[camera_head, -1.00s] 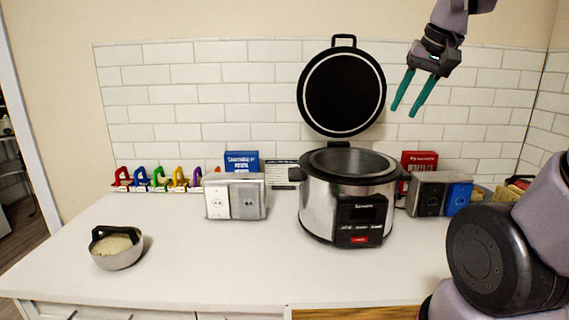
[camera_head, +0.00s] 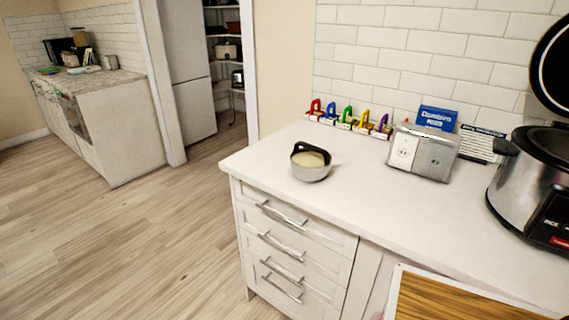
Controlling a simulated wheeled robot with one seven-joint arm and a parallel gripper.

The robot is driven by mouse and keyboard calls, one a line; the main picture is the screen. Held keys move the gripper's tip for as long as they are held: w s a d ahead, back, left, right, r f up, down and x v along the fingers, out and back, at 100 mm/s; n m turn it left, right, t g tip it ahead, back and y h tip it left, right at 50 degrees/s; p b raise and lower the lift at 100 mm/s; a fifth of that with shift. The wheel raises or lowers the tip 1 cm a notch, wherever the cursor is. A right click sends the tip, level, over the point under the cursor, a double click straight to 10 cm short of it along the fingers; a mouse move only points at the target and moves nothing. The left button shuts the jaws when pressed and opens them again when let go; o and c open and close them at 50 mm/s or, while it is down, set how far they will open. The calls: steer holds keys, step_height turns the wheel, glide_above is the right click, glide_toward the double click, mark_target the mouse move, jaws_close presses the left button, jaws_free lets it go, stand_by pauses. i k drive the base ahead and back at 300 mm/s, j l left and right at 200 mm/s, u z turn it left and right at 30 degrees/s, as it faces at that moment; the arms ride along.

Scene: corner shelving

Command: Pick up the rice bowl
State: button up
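The rice bowl (camera_head: 311,171) is a small silver-grey bowl with pale contents and a dark arched handle or rim piece over its back. It stands upright on the white counter (camera_head: 335,205), near the counter's left end. My gripper is outside this view, so its distance from the bowl and its state do not show. Nothing touches or covers the bowl.
Behind the bowl stand several colored padlock-like items (camera_head: 347,119), a silver socket box (camera_head: 422,153) and a blue box (camera_head: 436,118). A large cooker (camera_head: 530,185) with a raised lid is at right. A wooden board (camera_head: 440,300) is at bottom. Open floor (camera_head: 130,235) lies left.

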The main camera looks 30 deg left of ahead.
mark_target(311, 162)
steer(key=j+u, duration=0.1)
steer(key=u, duration=1.05)
